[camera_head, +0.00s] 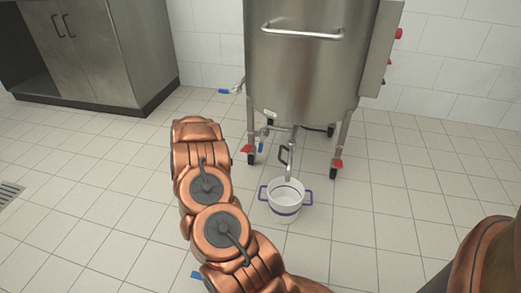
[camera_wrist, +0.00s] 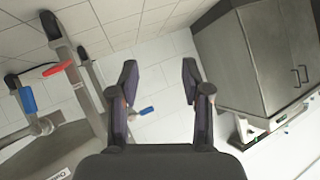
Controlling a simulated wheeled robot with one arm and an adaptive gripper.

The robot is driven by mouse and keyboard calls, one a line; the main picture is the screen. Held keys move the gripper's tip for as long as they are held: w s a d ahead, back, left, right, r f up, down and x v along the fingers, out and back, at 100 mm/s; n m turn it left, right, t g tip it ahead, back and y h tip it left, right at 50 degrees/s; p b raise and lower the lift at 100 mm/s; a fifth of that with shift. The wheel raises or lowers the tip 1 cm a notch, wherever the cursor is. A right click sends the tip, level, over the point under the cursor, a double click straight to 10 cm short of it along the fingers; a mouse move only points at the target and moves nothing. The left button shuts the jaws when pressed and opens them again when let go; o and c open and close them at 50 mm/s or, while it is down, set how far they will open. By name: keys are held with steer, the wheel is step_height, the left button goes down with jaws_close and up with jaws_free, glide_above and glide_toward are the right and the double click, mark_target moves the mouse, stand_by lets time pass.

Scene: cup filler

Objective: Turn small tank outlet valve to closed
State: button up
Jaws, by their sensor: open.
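A steel tank (camera_head: 305,70) stands on wheeled legs at the upper middle of the head view. A blue-handled valve (camera_head: 229,91) sticks out from its left side. Another blue handle (camera_head: 261,147) hangs under the tank, beside an outlet pipe (camera_head: 289,172) with a dark handle (camera_head: 283,155). I cannot tell which valve the task names. In the wrist view, my gripper (camera_wrist: 159,82) is open and empty. A blue handle (camera_wrist: 147,110) shows beyond and between its fingers, close to the left one. A second blue handle (camera_wrist: 27,99) is at far left.
A white pot (camera_head: 286,208) with purple handles stands on the floor below the outlet. Red caster levers (camera_head: 337,163) are on the tank's legs. A grey cabinet (camera_head: 80,55) stands at back left. The tiled floor between cabinet and tank is clear.

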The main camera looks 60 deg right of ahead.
steer(key=s+d+f+m+g+h, duration=0.1)
steer(key=s+d+f+h, duration=0.25)
steer(key=d, duration=0.35)
steer(key=s+d+f+m+h, duration=0.1)
steer(key=s+d+f+h, duration=0.1)
steer(key=s+d, duration=0.35)
steer(key=g+h+b, duration=0.1)
steer(key=h, duration=0.3)
glide_toward(260, 149)
steer(key=x, duration=0.3)
steer(key=shift+m+g, duration=0.3)
steer(key=shift+m, duration=0.1)
steer(key=shift+b+x, duration=1.55)
steer(key=shift+x, duration=2.35)
steer(key=shift+w, duration=0.1)
jaws_close()
steer(key=shift+y, duration=0.25)
